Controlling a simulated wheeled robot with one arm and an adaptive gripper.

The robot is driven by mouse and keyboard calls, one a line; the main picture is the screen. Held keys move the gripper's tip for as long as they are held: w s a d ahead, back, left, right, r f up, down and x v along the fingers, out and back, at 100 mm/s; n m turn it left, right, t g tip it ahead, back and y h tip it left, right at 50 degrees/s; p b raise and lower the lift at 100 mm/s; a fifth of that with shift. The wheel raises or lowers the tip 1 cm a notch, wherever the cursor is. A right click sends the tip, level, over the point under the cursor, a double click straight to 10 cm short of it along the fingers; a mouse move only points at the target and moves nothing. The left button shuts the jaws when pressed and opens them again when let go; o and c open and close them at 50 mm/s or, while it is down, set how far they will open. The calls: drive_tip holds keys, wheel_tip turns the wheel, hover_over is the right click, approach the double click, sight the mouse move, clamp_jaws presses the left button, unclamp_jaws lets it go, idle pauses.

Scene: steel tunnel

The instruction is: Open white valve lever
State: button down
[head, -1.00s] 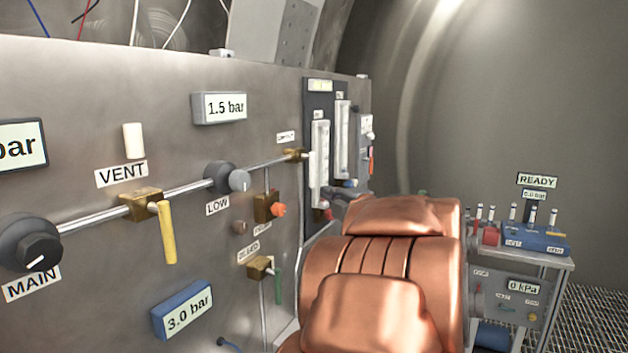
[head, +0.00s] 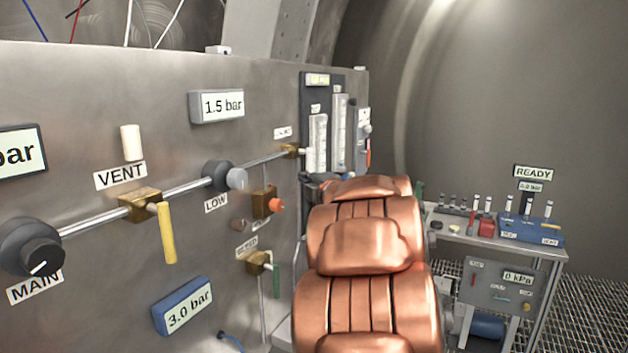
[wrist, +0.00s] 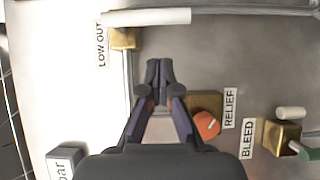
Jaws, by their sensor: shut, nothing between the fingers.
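The white valve lever (wrist: 150,17) lies along the top of the wrist view, on a brass valve body (wrist: 125,39) beside the LOW OUT label. In the head view, this brass valve (head: 291,150) sits at the right end of the pipe, and its lever is too small to make out clearly. My gripper (wrist: 160,68) is shut and empty in the wrist view. Its fingertips point toward the lever but appear apart from it, below and slightly right of the valve body. In the head view my copper arm mostly hides the gripper.
The orange RELIEF knob (wrist: 207,124) is close to the right of my fingers. The BLEED valve (wrist: 283,138) is farther right. A yellow lever (head: 166,233) hangs under the VENT label. Flow tubes (head: 340,133) stand beyond the valve. A bench (head: 545,249) stands at the right.

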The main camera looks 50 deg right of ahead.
drive_tip(key=shift+w+d+p, duration=0.35)
drive_tip(key=shift+w+d, duration=0.1)
drive_tip(key=shift+d, duration=0.4)
drive_tip(key=shift+w+d+p, duration=0.35)
drive_tip(key=shift+w+d, duration=0.05)
drive_tip(key=shift+d, duration=0.45)
drive_tip(key=shift+f+b, duration=0.25)
drive_tip(key=shift+b, duration=0.65)
